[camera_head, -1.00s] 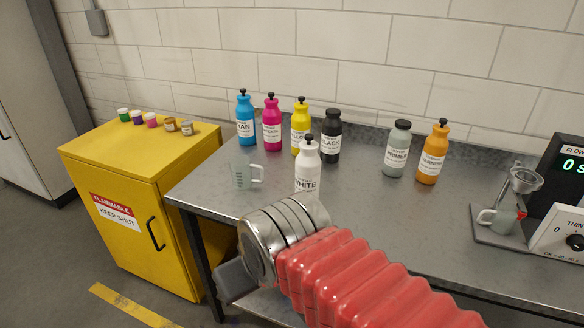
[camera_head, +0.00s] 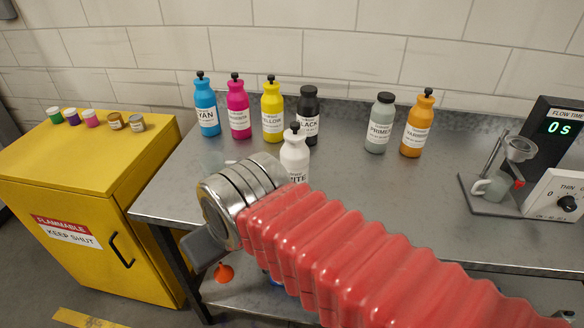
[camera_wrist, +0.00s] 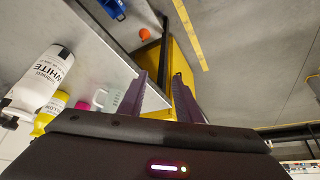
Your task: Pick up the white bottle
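The white bottle (camera_head: 295,155) stands on the metal table, its lower part hidden behind my arm in the head view. In the wrist view the white bottle (camera_wrist: 38,82) shows at the left, outside my gripper's fingers. My gripper (camera_wrist: 158,98) has its two dark fingers apart with nothing between them. In the head view only part of the gripper shows, at the end of my arm near the table's front left.
Cyan (camera_head: 206,105), magenta (camera_head: 238,108), yellow (camera_head: 272,110) and black (camera_head: 307,115) bottles stand behind the white one. Primer (camera_head: 381,125) and orange varnish (camera_head: 417,125) bottles stand further right. A yellow cabinet (camera_head: 70,190) is at left.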

